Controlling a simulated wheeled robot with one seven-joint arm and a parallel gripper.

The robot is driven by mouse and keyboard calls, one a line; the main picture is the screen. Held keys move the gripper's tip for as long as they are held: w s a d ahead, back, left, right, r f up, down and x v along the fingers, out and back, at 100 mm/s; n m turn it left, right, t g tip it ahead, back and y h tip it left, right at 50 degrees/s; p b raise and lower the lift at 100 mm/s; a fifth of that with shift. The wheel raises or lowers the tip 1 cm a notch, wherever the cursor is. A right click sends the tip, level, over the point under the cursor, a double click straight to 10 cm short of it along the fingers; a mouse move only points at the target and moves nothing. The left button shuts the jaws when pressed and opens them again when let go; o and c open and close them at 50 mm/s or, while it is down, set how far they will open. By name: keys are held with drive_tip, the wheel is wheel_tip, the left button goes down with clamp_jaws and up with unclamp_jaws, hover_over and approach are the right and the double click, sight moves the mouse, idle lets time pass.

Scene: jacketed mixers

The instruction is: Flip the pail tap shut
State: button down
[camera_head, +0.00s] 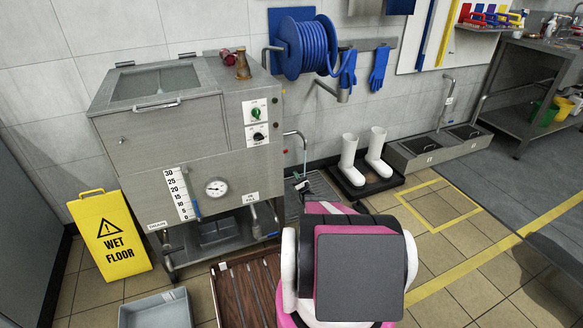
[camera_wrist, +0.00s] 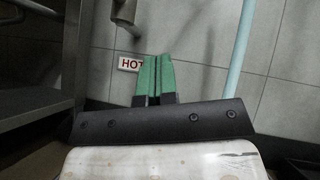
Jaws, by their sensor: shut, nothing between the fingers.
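The steel jacketed mixer (camera_head: 160,140) stands against the wall at the left in the head view. A small label (camera_head: 250,198), seeming to read "fill", is low on its right front, with metal pipework (camera_head: 262,218) below it. I cannot make out the pail tap's lever or its position. In the wrist view my gripper's green fingers (camera_wrist: 154,78) are shut together and empty. A metal pipe end (camera_wrist: 125,12) is above.
A bent spout (camera_head: 296,134) projects from the mixer's right side. White boots (camera_head: 348,158) stand behind.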

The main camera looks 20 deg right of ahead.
drive_tip(key=s+r+x, duration=0.2)
drive_tip(key=x, duration=1)
drive_tip(key=shift+a, duration=0.3)
drive_tip(key=shift+n+y, duration=0.3)
drive_tip(key=shift+y, duration=0.1)
